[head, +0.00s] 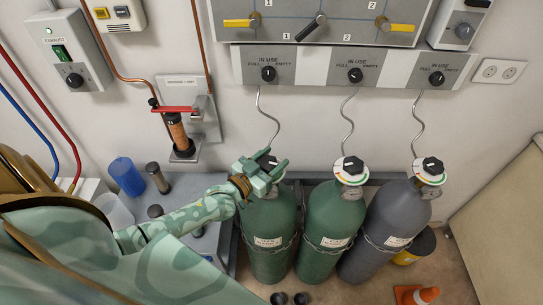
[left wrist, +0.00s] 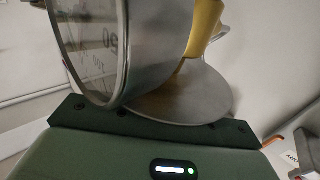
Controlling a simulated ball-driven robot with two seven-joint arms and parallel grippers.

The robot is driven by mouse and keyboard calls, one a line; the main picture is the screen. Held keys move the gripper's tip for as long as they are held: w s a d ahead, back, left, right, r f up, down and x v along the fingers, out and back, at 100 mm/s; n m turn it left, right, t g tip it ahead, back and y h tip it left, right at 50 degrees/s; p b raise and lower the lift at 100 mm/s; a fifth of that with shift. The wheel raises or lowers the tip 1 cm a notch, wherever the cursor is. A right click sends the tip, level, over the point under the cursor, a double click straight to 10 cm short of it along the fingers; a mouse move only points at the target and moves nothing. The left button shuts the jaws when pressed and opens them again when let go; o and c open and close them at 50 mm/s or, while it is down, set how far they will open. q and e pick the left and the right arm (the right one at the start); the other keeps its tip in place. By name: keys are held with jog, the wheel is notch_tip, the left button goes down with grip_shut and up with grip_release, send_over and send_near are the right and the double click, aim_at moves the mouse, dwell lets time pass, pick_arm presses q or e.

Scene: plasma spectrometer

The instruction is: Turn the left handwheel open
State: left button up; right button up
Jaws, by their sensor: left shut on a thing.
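The left green gas cylinder (head: 268,235) stands against the wall. Its black handwheel (head: 268,161) is mostly covered by my left gripper (head: 272,168), whose fingers are at the cylinder's top on either side of it. The left gripper is shut on the handwheel, though the contact itself is hard to see. In the left wrist view, a round gauge (left wrist: 88,45) with a metal rim and a grey disc (left wrist: 190,98) are close above the green gripper body. My right gripper is not in view.
A middle green cylinder (head: 327,235) and a grey cylinder (head: 392,225) stand to the right, each with a black handwheel on top. Coiled lines rise to the wall panel (head: 310,68).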

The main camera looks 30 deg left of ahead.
pick_arm(q)
jog(key=shift+r+y, duration=0.15)
jog(key=shift+y, duration=0.15)
jog(key=shift+n, duration=0.3)
jog(key=o, duration=1)
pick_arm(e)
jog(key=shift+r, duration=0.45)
pick_arm(q)
jog(key=s, duration=0.5)
jog(key=s+a, duration=0.1)
jog(key=s, duration=0.4)
jog(key=s+a+p, duration=0.1)
jog(key=s, duration=0.5)
jog(key=shift+s+a, duration=0.1)
jog(key=shift+a, duration=0.1)
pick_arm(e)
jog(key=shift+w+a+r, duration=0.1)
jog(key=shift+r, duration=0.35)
pick_arm(q)
jog(key=shift+f, duration=0.2)
